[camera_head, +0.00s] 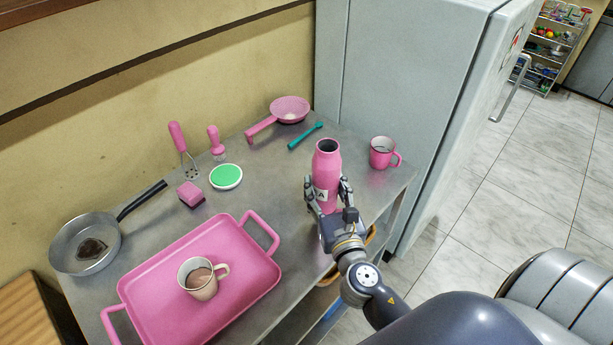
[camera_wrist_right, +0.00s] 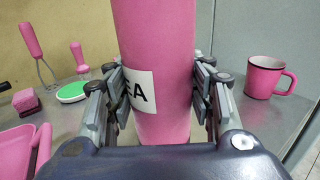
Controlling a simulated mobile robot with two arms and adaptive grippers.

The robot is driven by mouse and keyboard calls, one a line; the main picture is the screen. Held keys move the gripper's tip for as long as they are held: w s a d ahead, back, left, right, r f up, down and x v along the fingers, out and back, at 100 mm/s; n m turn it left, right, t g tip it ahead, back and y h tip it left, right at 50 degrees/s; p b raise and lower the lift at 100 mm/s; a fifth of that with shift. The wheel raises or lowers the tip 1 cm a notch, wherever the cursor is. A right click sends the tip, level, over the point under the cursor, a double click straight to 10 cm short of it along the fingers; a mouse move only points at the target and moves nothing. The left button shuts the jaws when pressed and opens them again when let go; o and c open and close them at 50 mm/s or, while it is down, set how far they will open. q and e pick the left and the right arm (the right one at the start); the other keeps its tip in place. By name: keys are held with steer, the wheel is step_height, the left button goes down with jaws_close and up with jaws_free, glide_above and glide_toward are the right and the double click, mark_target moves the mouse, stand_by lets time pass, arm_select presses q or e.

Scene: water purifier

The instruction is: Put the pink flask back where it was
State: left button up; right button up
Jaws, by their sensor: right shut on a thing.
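The pink flask (camera_head: 327,163) stands upright at the right part of the metal table, with a white label and an open dark top. My right gripper (camera_head: 328,193) is shut on its body, one finger on each side. In the right wrist view the flask (camera_wrist_right: 158,60) fills the middle, between the fingers of the gripper (camera_wrist_right: 160,95); its top is out of that picture. I cannot tell whether its base touches the table (camera_head: 371,200). My left gripper is not in view.
A pink mug (camera_head: 382,153) stands right of the flask, near the fridge (camera_head: 405,80). A teal utensil (camera_head: 306,136) and pink strainer (camera_head: 290,108) lie behind. A pink tray (camera_head: 150,285) with a mug (camera_head: 200,279) and a pan (camera_head: 85,242) are at left.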

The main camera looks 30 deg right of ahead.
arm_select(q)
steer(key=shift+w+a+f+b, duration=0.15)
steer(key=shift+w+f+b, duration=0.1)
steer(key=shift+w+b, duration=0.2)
arm_select(e)
steer(key=shift+w+a+f, duration=0.15)
steer(key=shift+w+f, duration=0.55)
steer(key=shift+w, duration=0.55)
steer(key=shift+w+a+f, duration=0.1)
steer(key=shift+w+f, duration=0.55)
steer(key=shift+w, duration=0.6)
steer(key=shift+w+a+f, duration=0.15)
steer(key=shift+w+f, duration=0.55)
steer(key=shift+w, duration=0.55)
steer(key=shift+f, duration=0.15)
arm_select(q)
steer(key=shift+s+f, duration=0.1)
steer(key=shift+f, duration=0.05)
arm_select(e)
steer(key=o, duration=1.4)
steer(key=shift+o, duration=0.2)
